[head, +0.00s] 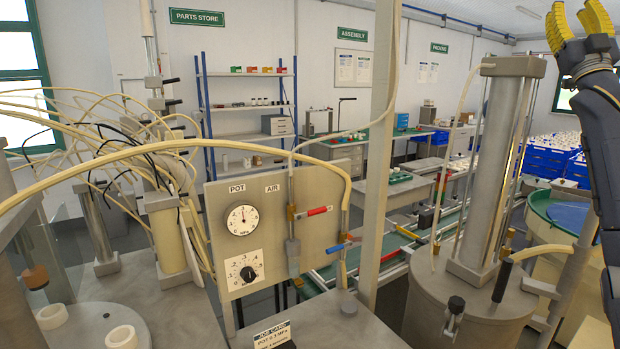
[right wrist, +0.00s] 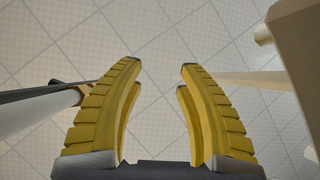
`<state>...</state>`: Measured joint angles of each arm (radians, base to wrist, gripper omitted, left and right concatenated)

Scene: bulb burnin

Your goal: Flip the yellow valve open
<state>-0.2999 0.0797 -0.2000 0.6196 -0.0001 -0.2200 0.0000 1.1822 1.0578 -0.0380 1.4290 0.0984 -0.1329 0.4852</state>
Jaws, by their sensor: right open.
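I see no valve with a clearly yellow handle. The upright panel (head: 222,200) carries a valve with a red lever (head: 318,211) and one with a blue lever (head: 338,247); both have brass-coloured bodies. My right gripper (head: 575,20) has yellow fingers and is raised at the top right, pointing up, well apart from the panel. In the right wrist view its fingers (right wrist: 160,68) are spread, with only tiled floor between them. My left gripper is not in the head view.
A round POT gauge (head: 241,219) and a dial (head: 246,274) are on the panel. A beige post (head: 379,150) stands just right of it. A large metal cylinder press (head: 497,170) stands between the panel and my right arm. Loose hoses (head: 100,165) crowd the left.

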